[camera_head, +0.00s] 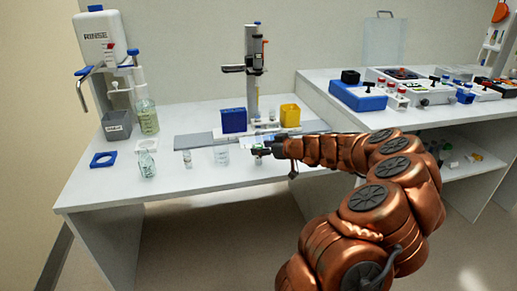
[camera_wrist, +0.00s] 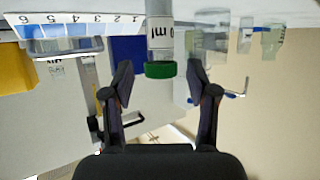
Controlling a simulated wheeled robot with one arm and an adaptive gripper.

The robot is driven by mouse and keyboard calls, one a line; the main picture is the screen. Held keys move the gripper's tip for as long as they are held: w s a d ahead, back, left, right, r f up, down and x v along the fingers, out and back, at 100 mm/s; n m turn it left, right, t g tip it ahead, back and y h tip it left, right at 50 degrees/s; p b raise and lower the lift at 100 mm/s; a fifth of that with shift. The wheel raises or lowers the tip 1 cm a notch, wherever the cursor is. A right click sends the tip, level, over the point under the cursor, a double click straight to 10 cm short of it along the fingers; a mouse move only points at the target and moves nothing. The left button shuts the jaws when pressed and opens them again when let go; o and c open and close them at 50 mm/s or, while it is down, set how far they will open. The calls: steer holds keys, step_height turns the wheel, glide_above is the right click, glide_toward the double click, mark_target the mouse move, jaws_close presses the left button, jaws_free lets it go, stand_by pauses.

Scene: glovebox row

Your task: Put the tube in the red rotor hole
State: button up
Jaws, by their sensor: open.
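A clear tube with a green cap (camera_wrist: 160,69) and a white label reading partly "0 ml" shows in the wrist view between the fingertips of my gripper (camera_wrist: 160,82). My gripper is open, with a finger on each side of the cap and visible gaps. In the head view my gripper (camera_head: 262,151) is low over the front of the left bench, and it largely hides the tube. No red rotor hole can be made out; a dark-topped device with a red spot (camera_head: 400,73) stands on the right bench.
On the left bench (camera_head: 110,190) stand a beaker (camera_head: 221,153), a small vial (camera_head: 187,159), a flask (camera_head: 147,164), a blue box (camera_head: 234,120) and a yellow box (camera_head: 290,115). A tall stand (camera_head: 252,70) rises behind. The right bench holds several devices and racks.

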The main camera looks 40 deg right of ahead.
steer(key=v, duration=0.9)
steer(key=shift+s+r+b, duration=0.25)
steer(key=shift+s+b, duration=0.05)
steer(key=shift+s, duration=0.05)
steer(key=a+r+n+g+y, duration=0.2)
steer(key=a+g+y, duration=0.2)
steer(key=a, duration=1.5)
steer(key=s+a+f+n+g, duration=0.1)
steer(key=s+a+g, duration=0.35)
steer(key=a, duration=0.75)
steer(key=s+a+f+g, duration=0.3)
steer(key=s+a, duration=0.3)
steer(key=s, duration=0.3)
steer(key=s+d+f+m+g+h, duration=0.1)
steer(key=s+f+m+g+h, duration=0.1)
steer(key=s, duration=0.7)
steer(key=s+d+f+m+g+h, duration=0.1)
steer(key=s+f+m+g+h, duration=0.1)
steer(key=s, duration=0.8)
steer(key=m+h, duration=0.1)
steer(key=h, duration=0.1)
steer(key=shift+s+d+g+h, duration=0.3)
steer(key=shift+s+d+g, duration=0.05)
steer(key=shift+d, duration=0.05)
steer(key=shift+c, duration=0.4)
